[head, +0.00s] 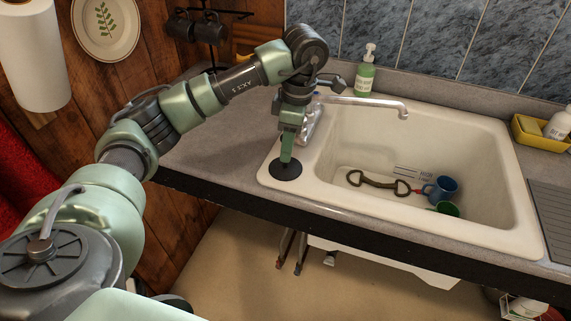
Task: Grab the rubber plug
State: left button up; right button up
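The rubber plug (285,171) is a flat black disc lying on the front left corner of the cream sink's rim. My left gripper (287,157) points down right over the plug, and its green fingertips reach the plug's top or just above it. The fingers overlap from this side, so I cannot tell whether they are open or closed on a grip of the plug. The plug's middle is partly hidden behind the fingertips. My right gripper is not in view.
The sink (333,205) holds a snaffle bit (379,184), a blue mug (441,188) and a green mug (446,208). The tap (365,102) juts out just right of my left gripper. A green soap bottle (366,72) stands behind. A yellow caddy (533,135) sits far right.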

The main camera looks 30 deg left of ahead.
aim_at(284, 166)
pick_arm(q)
jog(key=f, duration=0.1)
jog(key=f+p, duration=0.1)
jog(key=f, duration=0.2)
jog(key=shift+s+a+f, duration=0.1)
jog(key=shift+a, duration=0.25)
grip_shut()
